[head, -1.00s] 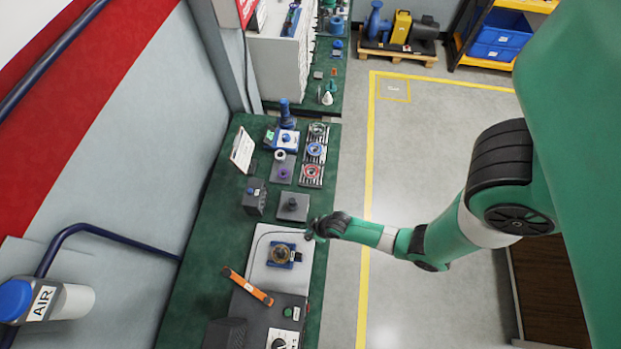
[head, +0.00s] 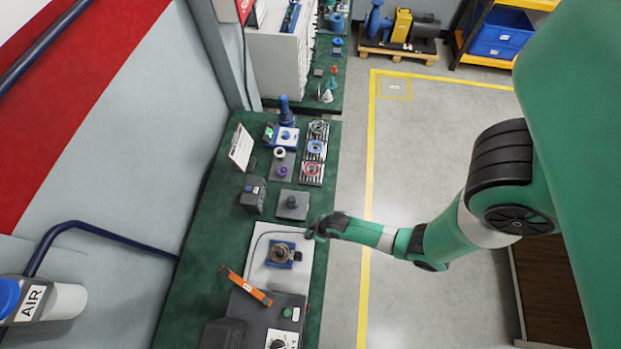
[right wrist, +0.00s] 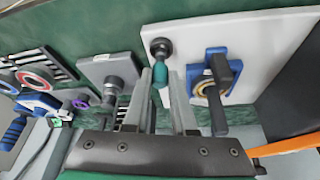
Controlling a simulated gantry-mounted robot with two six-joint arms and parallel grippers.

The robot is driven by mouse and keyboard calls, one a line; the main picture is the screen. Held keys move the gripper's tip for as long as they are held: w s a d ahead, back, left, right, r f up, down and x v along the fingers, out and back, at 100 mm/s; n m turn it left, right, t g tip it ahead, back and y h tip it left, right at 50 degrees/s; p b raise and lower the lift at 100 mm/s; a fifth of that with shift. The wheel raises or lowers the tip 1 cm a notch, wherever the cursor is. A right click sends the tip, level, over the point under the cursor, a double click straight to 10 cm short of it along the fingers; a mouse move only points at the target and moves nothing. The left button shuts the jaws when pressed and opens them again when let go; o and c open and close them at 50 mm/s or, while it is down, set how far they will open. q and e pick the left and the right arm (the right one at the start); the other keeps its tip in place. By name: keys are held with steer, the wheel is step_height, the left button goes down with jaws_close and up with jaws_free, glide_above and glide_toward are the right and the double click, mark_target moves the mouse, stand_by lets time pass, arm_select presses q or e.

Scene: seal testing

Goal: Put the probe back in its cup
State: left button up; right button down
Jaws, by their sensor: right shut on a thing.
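My right gripper (head: 312,233) is over the right edge of the white plate (head: 262,262). In the right wrist view its fingers (right wrist: 166,88) are shut on a teal probe (right wrist: 160,76). A round black cup-like piece (right wrist: 160,48) is at the far end of the probe, against the white plate. I cannot tell whether the probe is inside it or just above it. A thin dark cable curves over the plate toward the gripper. A blue fixture with a brass ring (head: 281,254) sits on the plate; it also shows in the right wrist view (right wrist: 212,85). My left gripper is not in view.
A grey block with a dark knob (head: 292,205) stands just beyond the plate. Racked rings (head: 314,150) are farther back. The floor to the right is clear.

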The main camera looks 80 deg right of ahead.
steer(key=shift+f+b, duration=0.55)
steer(key=shift+f, duration=0.05)
stand_by(0.5)
steer(key=c, duration=0.7)
jaws_free()
steer(key=shift+o, duration=0.2)
steer(key=shift+r, duration=0.1)
step_height(320, 180, up, 8)
steer(key=p, duration=0.8)
